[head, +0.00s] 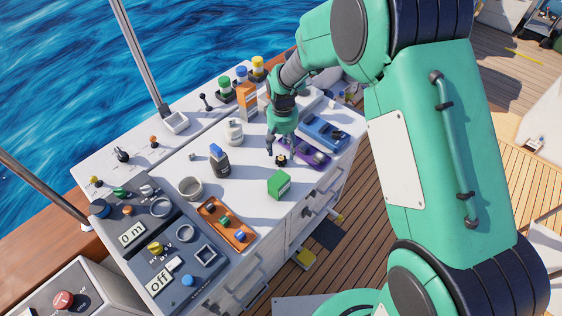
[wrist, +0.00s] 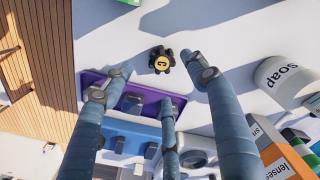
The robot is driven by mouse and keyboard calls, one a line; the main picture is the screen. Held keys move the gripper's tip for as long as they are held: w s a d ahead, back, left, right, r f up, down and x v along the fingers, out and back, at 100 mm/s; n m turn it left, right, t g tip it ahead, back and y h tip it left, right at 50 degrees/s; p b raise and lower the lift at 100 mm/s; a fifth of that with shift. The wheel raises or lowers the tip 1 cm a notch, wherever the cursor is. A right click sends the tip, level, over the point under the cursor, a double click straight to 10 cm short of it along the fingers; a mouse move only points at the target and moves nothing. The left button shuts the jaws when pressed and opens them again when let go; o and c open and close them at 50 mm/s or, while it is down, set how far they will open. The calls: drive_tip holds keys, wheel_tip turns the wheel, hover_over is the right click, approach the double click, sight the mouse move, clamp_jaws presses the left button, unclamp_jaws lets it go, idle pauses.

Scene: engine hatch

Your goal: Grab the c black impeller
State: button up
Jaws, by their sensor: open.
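The black impeller (head: 281,160) lies on the white counter, just in front of the purple tray. In the wrist view the impeller (wrist: 161,61) is a small black lobed piece with a yellow centre marked with a letter that looks like "C". My gripper (head: 275,150) is close to the impeller in the head view. I cannot tell the exact height of the fingers above the counter.
The purple tray (wrist: 94,86) with dark blocks lies beside the fingers, with a blue tray (head: 323,132) beyond. A green box (head: 279,184) stands near the counter's front edge. A white soap bottle (wrist: 284,82) and an orange box (wrist: 286,158) stand at the right in the wrist view.

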sight(281, 158)
drive_tip(key=shift+f, duration=0.25)
drive_tip(key=shift+f, duration=0.1)
drive_tip(key=f, duration=0.3)
drive_tip(key=shift+s+a+f+b, duration=0.2)
drive_tip(key=shift+a+b, duration=0.1)
drive_tip(key=shift+b, duration=0.1)
drive_tip(key=shift+f, duration=0.8)
drive_tip(key=c, duration=1.2)
